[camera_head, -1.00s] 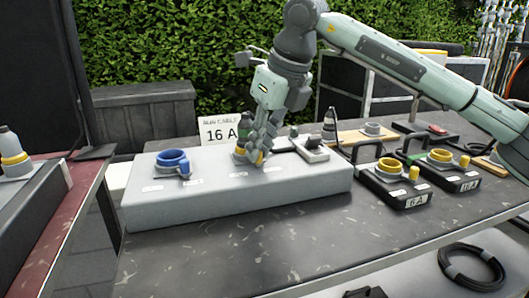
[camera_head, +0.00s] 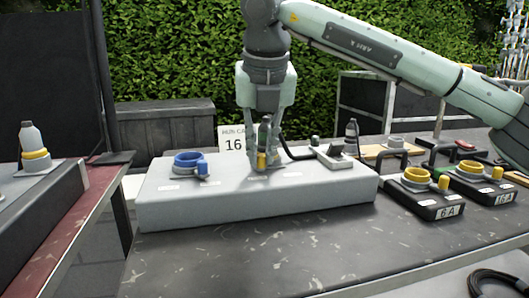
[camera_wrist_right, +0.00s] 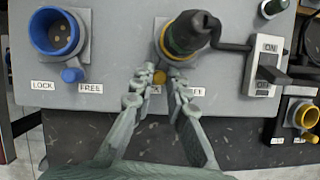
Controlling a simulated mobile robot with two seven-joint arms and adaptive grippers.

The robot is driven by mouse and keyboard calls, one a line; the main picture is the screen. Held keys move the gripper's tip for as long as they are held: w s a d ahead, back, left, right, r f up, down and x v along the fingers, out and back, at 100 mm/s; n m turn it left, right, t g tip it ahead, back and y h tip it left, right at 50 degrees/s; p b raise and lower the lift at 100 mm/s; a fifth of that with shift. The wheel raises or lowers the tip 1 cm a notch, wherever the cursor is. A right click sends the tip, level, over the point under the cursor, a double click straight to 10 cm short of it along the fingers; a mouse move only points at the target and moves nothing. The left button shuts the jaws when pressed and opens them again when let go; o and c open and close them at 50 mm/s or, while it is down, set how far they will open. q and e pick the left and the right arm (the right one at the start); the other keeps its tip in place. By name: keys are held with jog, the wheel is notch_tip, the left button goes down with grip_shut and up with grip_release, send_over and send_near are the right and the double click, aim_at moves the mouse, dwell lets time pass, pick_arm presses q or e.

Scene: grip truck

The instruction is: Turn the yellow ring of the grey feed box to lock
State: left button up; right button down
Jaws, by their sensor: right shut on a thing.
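The grey feed box (camera_head: 280,203) lies on the dark table. A dark plug (camera_wrist_right: 190,33) stands in its yellow-ringed socket, with the yellow ring (camera_wrist_right: 168,45) partly visible around it. My right gripper (camera_wrist_right: 160,82) reaches down in front of this socket, with its fingers closed about the ring's yellow tab (camera_head: 261,160). The fingers hide most of the tab and part of the labels below the socket, so the ring's exact angle is hard to read. My left gripper is not in view.
A blue-ringed socket (camera_wrist_right: 57,33) is left on the box, labelled LOCK and FREE. An ON/OFF switch (camera_wrist_right: 268,68) is right, near the plug's black cable. Black boxes with yellow rings, one marked 6 A (camera_head: 425,203), stand to the right. The front table is clear.

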dwell(0.4)
jog(key=c, duration=1.5)
grip_release()
jog(key=shift+r, duration=0.1)
jog(key=v, duration=1.2)
jog(key=shift+w, duration=0.1)
